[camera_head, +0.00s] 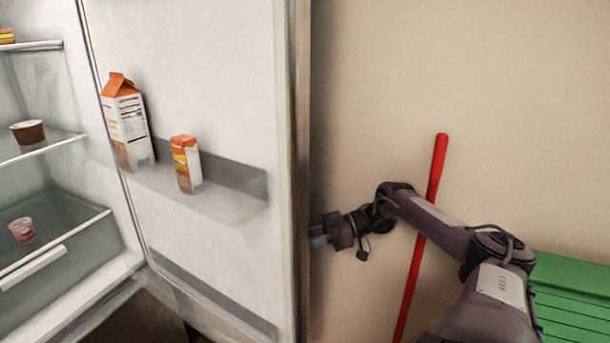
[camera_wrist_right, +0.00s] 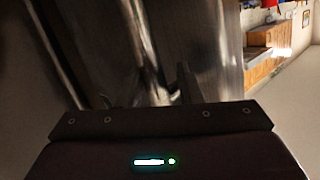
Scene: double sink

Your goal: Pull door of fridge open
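The fridge door (camera_head: 200,90) stands wide open, its inner side facing me in the head view. The fridge interior (camera_head: 45,180) shows at the left. My right gripper (camera_head: 318,236) is beside the door's outer edge, on the side away from the shelves; its tips are close to the edge, and contact cannot be told. In the right wrist view, its fingers (camera_wrist_right: 146,95) look apart, with the dark, shiny door front (camera_wrist_right: 100,45) and a bright metallic strip (camera_wrist_right: 148,60) ahead of them. No firm hold on a handle is visible. My left gripper is out of view.
The door shelf holds a large carton (camera_head: 127,125) and a small carton (camera_head: 186,165). Cups (camera_head: 28,132) stand on the fridge shelves. A red pole (camera_head: 425,210) leans behind my right arm, near a green slatted object (camera_head: 575,295). A beige wall is behind.

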